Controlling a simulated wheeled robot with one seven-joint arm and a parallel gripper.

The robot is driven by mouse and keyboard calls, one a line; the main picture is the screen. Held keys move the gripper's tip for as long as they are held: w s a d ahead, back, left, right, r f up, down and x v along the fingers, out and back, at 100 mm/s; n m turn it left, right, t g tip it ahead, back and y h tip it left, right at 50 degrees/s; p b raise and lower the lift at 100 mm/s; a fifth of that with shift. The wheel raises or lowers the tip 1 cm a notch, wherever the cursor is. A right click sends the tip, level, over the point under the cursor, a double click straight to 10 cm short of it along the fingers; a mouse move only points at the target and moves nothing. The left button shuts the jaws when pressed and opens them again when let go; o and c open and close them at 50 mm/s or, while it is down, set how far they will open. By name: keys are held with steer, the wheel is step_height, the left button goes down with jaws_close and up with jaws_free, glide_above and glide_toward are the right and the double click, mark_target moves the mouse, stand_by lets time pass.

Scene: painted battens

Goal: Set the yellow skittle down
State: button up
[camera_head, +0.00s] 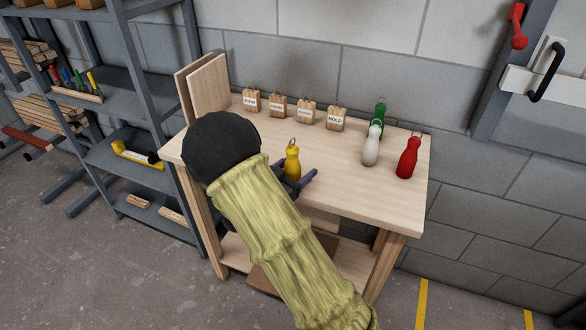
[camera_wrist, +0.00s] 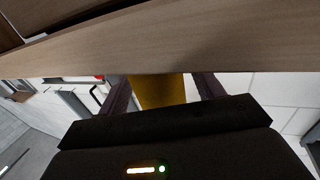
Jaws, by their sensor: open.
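The yellow skittle (camera_head: 292,160), with a ring on top, is upright at the table's (camera_head: 345,185) front part; its base is hidden behind my arm and gripper. In the wrist view the skittle's yellow body (camera_wrist: 160,90) is between the two dark fingers (camera_wrist: 165,90), with a gap on the right side. The table edge (camera_wrist: 150,45) crosses that view and hides the rest of the skittle.
A white skittle (camera_head: 371,146), a green skittle (camera_head: 380,112) and a red skittle (camera_head: 408,158) stand to the right. Several labelled wooden blocks (camera_head: 306,112) line the back. Upright boards (camera_head: 208,85) stand at the left corner. The front right tabletop is clear.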

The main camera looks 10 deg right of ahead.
steer(key=shift+c, duration=0.5)
steer(key=c, duration=1.1)
step_height(320, 180, up, 10)
steer(key=shift+p, duration=0.5)
